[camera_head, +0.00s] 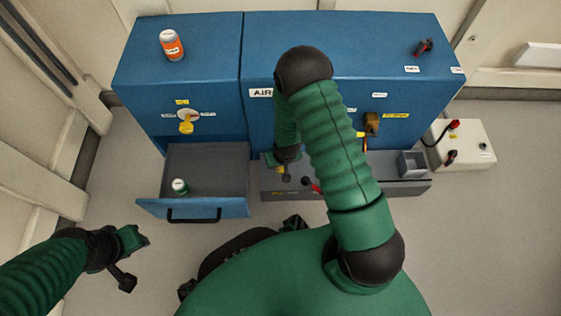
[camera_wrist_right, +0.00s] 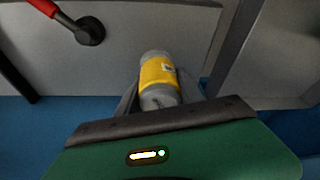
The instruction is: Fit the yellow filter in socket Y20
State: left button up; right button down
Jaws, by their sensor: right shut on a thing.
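My right gripper (camera_head: 284,172) is in front of the blue cabinet, above the grey ledge. In the right wrist view its fingers are shut on a grey cylinder with a yellow band and a small white label, the yellow filter (camera_wrist_right: 158,74). In the head view only a bit of yellow shows beside the gripper. I cannot make out socket Y20; the arm covers part of the ledge, and the labels are too small to read. My left gripper (camera_head: 138,240) is low at the left, away from everything; its jaw opening is unclear.
An open drawer (camera_head: 208,207) at the left holds a green-banded canister (camera_head: 180,187). An orange canister (camera_head: 171,45) stands on the blue cabinet (camera_head: 190,85). A yellow knob (camera_head: 186,127) is on its front. The grey ledge (camera_head: 405,188) has a red-handled lever (camera_wrist_right: 90,29). A white box (camera_head: 467,155) stands right.

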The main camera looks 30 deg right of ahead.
jog(key=c, duration=0.7)
grip_release()
jog(key=shift+r, duration=0.1)
jog(key=p+v, duration=1.1)
jog(key=v, duration=0.5)
jog(key=shift+s+r, duration=0.2)
jog(key=shift+r, duration=0.05)
